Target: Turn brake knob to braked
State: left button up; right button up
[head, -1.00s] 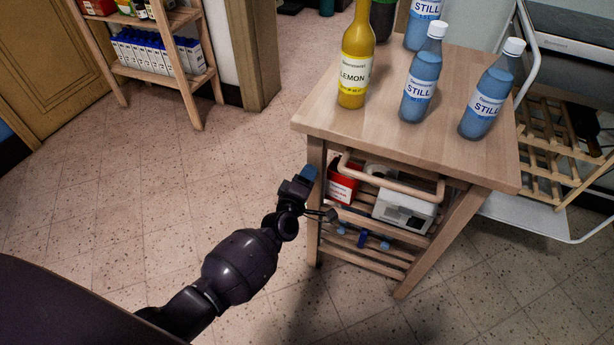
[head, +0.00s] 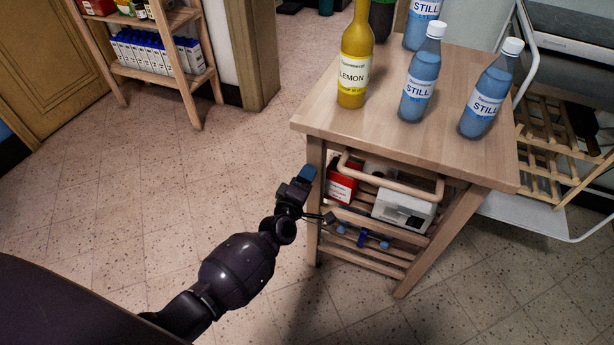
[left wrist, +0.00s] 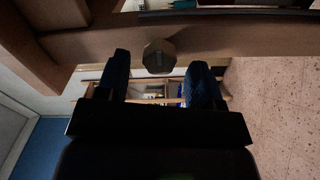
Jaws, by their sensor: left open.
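The brake knob (left wrist: 160,57) is a small brass-coloured, many-sided knob on a wooden beam in the left wrist view. A dark mark runs up its face. My left gripper (left wrist: 158,70) is open, with one blue finger on each side of the knob and a gap visible on both sides. In the head view my left gripper (head: 318,196) is beside the near left leg of the wooden cart (head: 468,148). I cannot make out the knob clearly in the head view. My right gripper is not in view.
The floor to the left is clear.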

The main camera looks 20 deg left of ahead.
pick_arm(q)
jog(key=s+p, duration=0.1)
jog(key=s, duration=0.8)
jog(key=shift+s+a, duration=0.15)
jog(key=shift+s, duration=0.25)
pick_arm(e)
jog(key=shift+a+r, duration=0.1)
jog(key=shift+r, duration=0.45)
pick_arm(q)
jog(key=s+d+r+m+g+h+p, duration=0.2)
jog(key=s+r+m+g+h, duration=0.15)
jog(key=m, duration=0.95)
jog(key=s+a+m+g+y+p, duration=0.1)
jog(key=s+a, duration=0.2)
jog(key=s, duration=0.4)
jog(key=s+a+r+m+g+y+p, duration=0.1)
jog(key=s+a, duration=0.1)
jog(key=s, duration=0.6)
jog(key=s+a+m+g+y+p, duration=0.1)
jog(key=s+a+y, duration=0.1)
jog(key=s, duration=0.5)
jog(key=shift+s+a+r+p, duration=0.2)
jog(key=shift+a+p, duration=0.15)
jog(key=shift+a, duration=0.45)
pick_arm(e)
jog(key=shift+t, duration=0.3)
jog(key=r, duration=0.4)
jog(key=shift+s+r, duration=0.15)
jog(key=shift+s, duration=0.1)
